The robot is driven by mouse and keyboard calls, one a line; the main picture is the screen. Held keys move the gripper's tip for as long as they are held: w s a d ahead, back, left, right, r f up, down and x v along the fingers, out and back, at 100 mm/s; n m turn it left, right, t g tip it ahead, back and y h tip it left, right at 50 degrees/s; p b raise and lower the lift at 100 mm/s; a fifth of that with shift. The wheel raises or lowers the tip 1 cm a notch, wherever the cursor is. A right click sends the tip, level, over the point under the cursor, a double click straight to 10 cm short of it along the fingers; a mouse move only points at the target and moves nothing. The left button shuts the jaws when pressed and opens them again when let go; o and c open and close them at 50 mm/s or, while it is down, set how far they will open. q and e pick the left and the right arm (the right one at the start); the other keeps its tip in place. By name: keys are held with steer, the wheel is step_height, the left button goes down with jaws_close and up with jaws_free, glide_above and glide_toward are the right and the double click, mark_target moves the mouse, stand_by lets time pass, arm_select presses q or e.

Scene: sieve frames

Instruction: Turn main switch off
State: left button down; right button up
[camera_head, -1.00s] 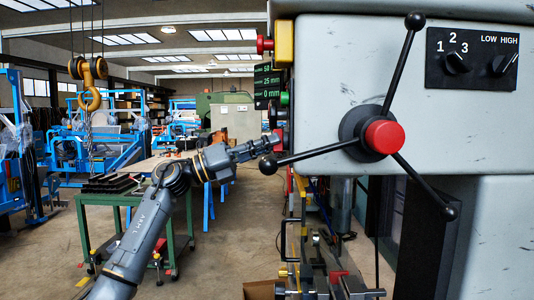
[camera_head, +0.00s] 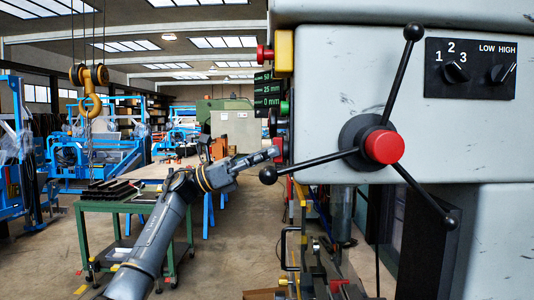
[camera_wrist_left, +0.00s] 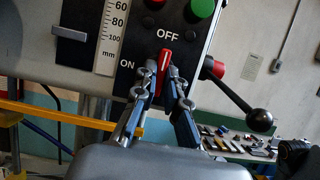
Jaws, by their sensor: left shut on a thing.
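The main switch is a small red lever (camera_wrist_left: 164,64) on a black panel (camera_wrist_left: 184,37) in the left wrist view. It stands nearly upright, its upper end just below the word OFF; the word ON is to its left. My left gripper (camera_wrist_left: 165,80) has one fingertip on each side of the lever and is shut on it. In the head view my left gripper (camera_head: 268,156) reaches the left side of the grey drill press (camera_head: 350,80); the lever itself cannot be made out there. My right gripper is not in view.
A three-armed feed handle with a red hub (camera_head: 384,146) sits right of my gripper; one black knob (camera_head: 268,175) is just below the fingers. A green button (camera_wrist_left: 202,8) is above the switch. A green table (camera_head: 115,205) stands behind my left arm.

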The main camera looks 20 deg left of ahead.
arm_select(q)
steer(key=shift+f, duration=0.15)
steer(key=c, duration=1.4)
jaws_free()
steer(key=v, duration=1.2)
